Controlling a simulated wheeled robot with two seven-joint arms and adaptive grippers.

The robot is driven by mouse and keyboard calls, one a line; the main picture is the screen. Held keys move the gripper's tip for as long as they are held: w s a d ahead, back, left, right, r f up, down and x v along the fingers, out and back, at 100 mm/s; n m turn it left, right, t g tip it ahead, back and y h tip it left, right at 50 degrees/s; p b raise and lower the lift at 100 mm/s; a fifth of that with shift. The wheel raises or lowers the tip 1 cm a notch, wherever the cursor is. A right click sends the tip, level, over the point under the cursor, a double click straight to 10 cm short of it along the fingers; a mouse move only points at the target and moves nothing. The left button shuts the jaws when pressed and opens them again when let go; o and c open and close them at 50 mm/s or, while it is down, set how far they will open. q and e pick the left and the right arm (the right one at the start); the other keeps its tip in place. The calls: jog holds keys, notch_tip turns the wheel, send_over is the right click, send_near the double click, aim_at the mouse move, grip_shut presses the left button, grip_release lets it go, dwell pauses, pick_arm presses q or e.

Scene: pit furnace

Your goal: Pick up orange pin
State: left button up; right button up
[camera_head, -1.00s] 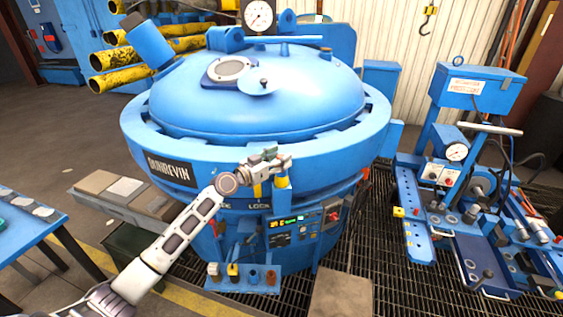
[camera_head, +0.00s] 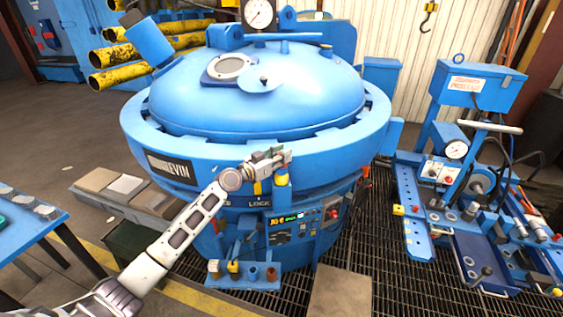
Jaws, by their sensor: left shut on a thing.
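The pin (camera_head: 281,180), yellow-orange in the head view, shows just below my left gripper (camera_head: 286,157) at the front of the blue furnace (camera_head: 255,150). My left gripper is shut on it from above, at the furnace rim just above the "LOCK" label (camera_head: 260,203). The jaws hide its upper part, and its lower end is too small to make out clearly. A second yellow piece (camera_head: 257,188) stands just to the left, beneath the gripper body. My right gripper is not in view.
A small blue shelf (camera_head: 243,285) with several short cylinders juts out below a lit control panel (camera_head: 293,227). A blue machine with a gauge (camera_head: 457,150) stands at right. A blue table (camera_head: 25,235) is at left. Dark grating (camera_head: 385,270) covers the floor.

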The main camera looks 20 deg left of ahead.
pick_arm(q)
grip_shut()
jog(key=shift+r, duration=0.2)
jog(key=shift+r, duration=4.85)
